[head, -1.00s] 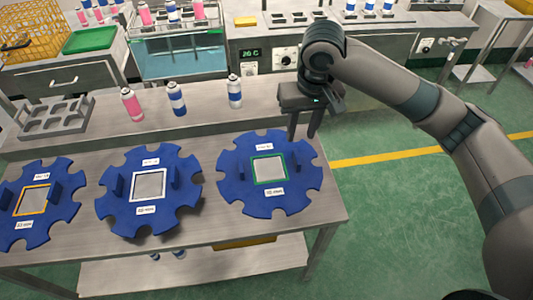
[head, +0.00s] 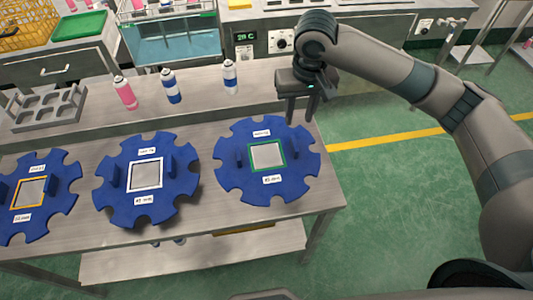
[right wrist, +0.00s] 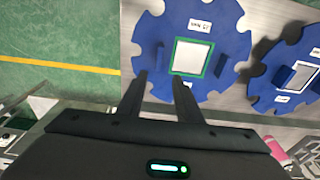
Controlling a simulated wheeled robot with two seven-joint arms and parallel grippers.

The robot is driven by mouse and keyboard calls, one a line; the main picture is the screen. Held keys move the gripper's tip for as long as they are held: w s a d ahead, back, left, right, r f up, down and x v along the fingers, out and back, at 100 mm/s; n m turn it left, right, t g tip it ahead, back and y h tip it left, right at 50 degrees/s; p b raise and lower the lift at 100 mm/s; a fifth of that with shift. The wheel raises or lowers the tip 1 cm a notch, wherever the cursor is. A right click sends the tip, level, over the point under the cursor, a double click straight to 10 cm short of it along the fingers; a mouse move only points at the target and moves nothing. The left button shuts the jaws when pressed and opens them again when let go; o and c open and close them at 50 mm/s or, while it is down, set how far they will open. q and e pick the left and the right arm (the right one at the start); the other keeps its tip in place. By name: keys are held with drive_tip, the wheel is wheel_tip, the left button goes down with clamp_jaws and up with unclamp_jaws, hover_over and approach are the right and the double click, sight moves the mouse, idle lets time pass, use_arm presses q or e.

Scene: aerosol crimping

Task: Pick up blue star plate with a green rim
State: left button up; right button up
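The blue star plate with a green rim (head: 240,182) lies flat on the steel table at the right end of the row in the head view. A green frame surrounds its grey centre, with two upright blue tabs beside it. In the right wrist view the plate (right wrist: 222,70) lies beyond the fingers. My right gripper (head: 300,116) is above the plate's far right edge, fingers pointing down, apart and empty. In the right wrist view its fingertips (right wrist: 160,78) overlap the plate's near part; contact cannot be told. My left gripper is not in view.
A white-rimmed blue plate (head: 118,188) and an orange-rimmed one (head: 62,190) lie to the left. A pink can (head: 125,94) and blue-white cans (head: 171,88) stand behind. A grey rack (head: 48,108) is at far left. The table's right edge is close to the green-rimmed plate.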

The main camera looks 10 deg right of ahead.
drive_tip(key=p, duration=0.1)
hover_over(295, 143)
wheel_tip(295, 143, down, 8)
drive_tip(key=shift+a+f, duration=0.15)
drive_tip(key=shift+f+p, duration=0.15)
drive_tip(key=shift+p, duration=0.15)
drive_tip(key=shift+f, duration=0.25)
wheel_tip(295, 143, down, 3)
drive_tip(key=shift+f+p, duration=0.1)
drive_tip(key=shift+p, duration=0.7)
drive_tip(key=shift+f, duration=0.65)
drive_tip(key=shift+w+r, duration=0.1)
clamp_jaws()
